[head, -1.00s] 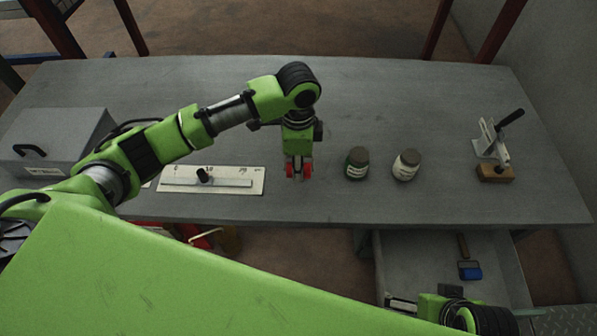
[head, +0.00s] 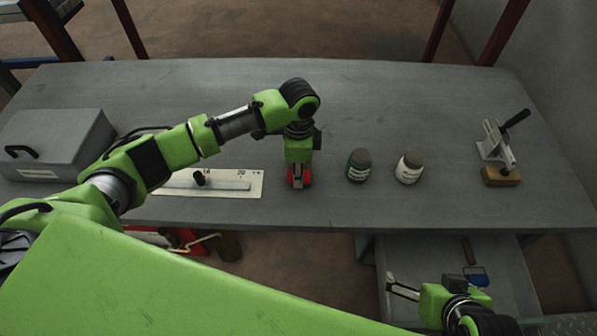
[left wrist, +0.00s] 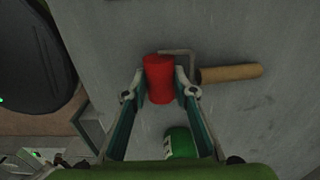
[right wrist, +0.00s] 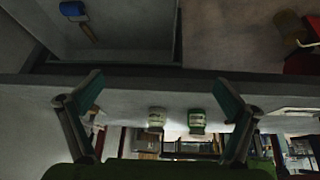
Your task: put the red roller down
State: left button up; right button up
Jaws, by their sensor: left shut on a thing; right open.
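The red roller (left wrist: 159,80) is between the fingers of my left gripper (left wrist: 160,90) in the left wrist view. Its tan handle (left wrist: 232,73) points right, joined by a thin wire frame. In the head view my left gripper (head: 299,168) points down over the front part of the grey table (head: 400,110), with the red roller (head: 306,178) at its fingertips. I cannot tell whether the roller touches the table. My right gripper (right wrist: 158,95) is open and empty in the right wrist view; in the head view it is low at right, over the drawer.
A green jar (head: 358,166) and a white jar (head: 408,168) stand right of the roller. A white scale plate (head: 225,188) lies left of it. A grey box (head: 60,140) stands far left. A clamp on a wooden block (head: 500,176) is far right. A blue brush (right wrist: 74,10) lies in the drawer.

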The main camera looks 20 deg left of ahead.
pick_arm(q)
jog(key=shift+f, duration=0.1)
pick_arm(e)
jog(key=shift+s, duration=0.15)
pick_arm(q)
jog(key=o, duration=1.1)
jog(key=shift+o, duration=0.2)
pick_arm(e)
jog(key=shift+s+d+f, duration=0.1)
jog(key=shift+s, duration=0.05)
